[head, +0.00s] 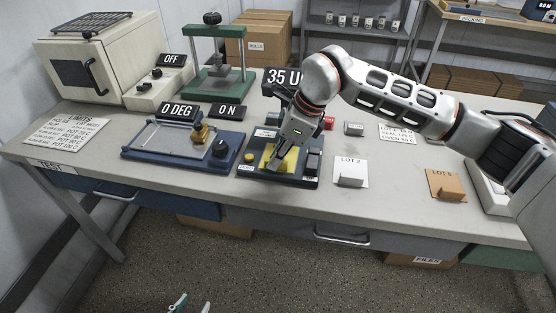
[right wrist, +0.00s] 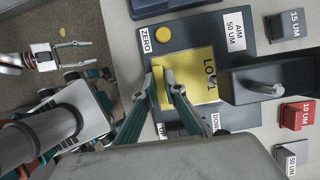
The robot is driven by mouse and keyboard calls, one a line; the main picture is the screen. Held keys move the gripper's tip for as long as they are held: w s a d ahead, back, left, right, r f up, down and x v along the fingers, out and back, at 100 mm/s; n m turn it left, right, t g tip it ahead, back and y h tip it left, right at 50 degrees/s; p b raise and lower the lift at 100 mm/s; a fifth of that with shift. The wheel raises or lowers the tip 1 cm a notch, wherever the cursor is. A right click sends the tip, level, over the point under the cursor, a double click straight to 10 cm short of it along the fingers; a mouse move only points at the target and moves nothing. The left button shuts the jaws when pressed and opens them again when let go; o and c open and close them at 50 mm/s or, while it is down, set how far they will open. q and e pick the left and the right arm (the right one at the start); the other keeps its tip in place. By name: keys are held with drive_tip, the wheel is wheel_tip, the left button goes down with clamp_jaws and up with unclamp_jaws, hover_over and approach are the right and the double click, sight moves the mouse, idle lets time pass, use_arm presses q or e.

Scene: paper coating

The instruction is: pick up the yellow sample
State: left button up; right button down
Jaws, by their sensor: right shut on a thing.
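The yellow sample (head: 291,158) lies flat on the dark blue thickness gauge (head: 245,172), under the gauge's arm. In the right wrist view the yellow sample (right wrist: 202,65) is marked LOT 1 and has a raised yellow tab near its edge. My right gripper (head: 275,164) reaches down over it, and in the right wrist view its fingers (right wrist: 166,82) are shut on that tab. The fingers hide part of the tab and sample. My left gripper (head: 190,304) is low in front of the table, empty, with its fingertips apart; it also shows in the right wrist view (right wrist: 88,57).
The gauge's dark arm (right wrist: 265,82) overhangs the sample's right side. A white LOT 2 sample (head: 350,168) and an orange LOT 5 sample (head: 445,184) lie to the right. A blue coater (head: 180,160) stands left. A red block (right wrist: 297,116) sits beside the gauge.

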drive_tip(key=shift+r, duration=0.15)
